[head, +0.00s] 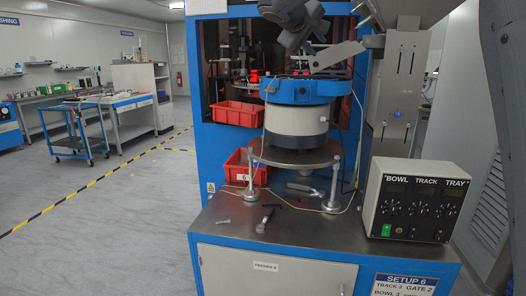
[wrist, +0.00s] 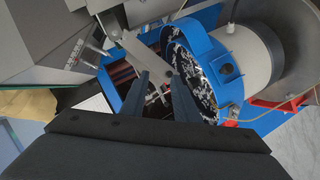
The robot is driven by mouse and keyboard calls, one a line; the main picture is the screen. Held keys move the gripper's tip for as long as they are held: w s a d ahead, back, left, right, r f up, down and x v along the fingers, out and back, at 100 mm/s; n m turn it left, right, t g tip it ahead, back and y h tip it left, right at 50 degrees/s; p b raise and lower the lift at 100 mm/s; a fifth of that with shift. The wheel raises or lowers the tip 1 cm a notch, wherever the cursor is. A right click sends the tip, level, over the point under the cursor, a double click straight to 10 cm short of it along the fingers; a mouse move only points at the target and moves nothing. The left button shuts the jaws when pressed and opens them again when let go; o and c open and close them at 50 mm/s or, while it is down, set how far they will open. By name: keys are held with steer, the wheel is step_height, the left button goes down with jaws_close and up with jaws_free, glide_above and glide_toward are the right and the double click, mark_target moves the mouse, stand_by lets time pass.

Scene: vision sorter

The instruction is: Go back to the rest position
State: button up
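In the wrist view, my gripper (wrist: 159,78) shows as two dark fingers with a clear gap between them. Nothing is held in that gap. Beyond the fingertips are the blue rim of the feeder bowl (wrist: 217,68) and many small shiny parts inside it. The same bowl (head: 294,92) stands on a round metal plate in the head view, with a white drum below its blue ring. A dark grey jointed shape above the bowl at the top of the head view looks like part of my arm; its fingers cannot be made out there.
A control box (head: 417,200) marked BOWL, TRACK, TRAY stands right of the bowl on the metal bench top (head: 238,226). Red bins (head: 238,113) are at the blue machine frame. Loose tools lie on the bench. Open floor (head: 120,215) and a blue cart (head: 78,130) are at left.

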steer(key=s+d+f+g+y, duration=0.1)
steer(key=s+d+f+g, duration=0.1)
steer(key=s+f, duration=0.5)
steer(key=s+d+f+m+g+y+p, duration=0.1)
steer(key=s+f+g, duration=0.1)
steer(key=f, duration=0.8)
steer(key=s+d+f+g+y, duration=0.1)
steer(key=s+d+f+g, duration=0.1)
steer(key=s+f, duration=0.5)
steer(key=s+f+m+g+y+p, duration=0.1)
steer(key=s+f+m+g+y, duration=0.1)
steer(key=s+f, duration=0.8)
steer(key=s+a+f+m+g+y+p, duration=0.1)
steer(key=s+f+g, duration=0.3)
steer(key=s+f, duration=0.7)
steer(key=s+m+y, duration=0.1)
steer(key=s, duration=0.6)
steer(key=shift+f+m+g+y, duration=0.25)
steer(key=shift+m+g+y, duration=0.05)
steer(key=shift+m, duration=0.1)
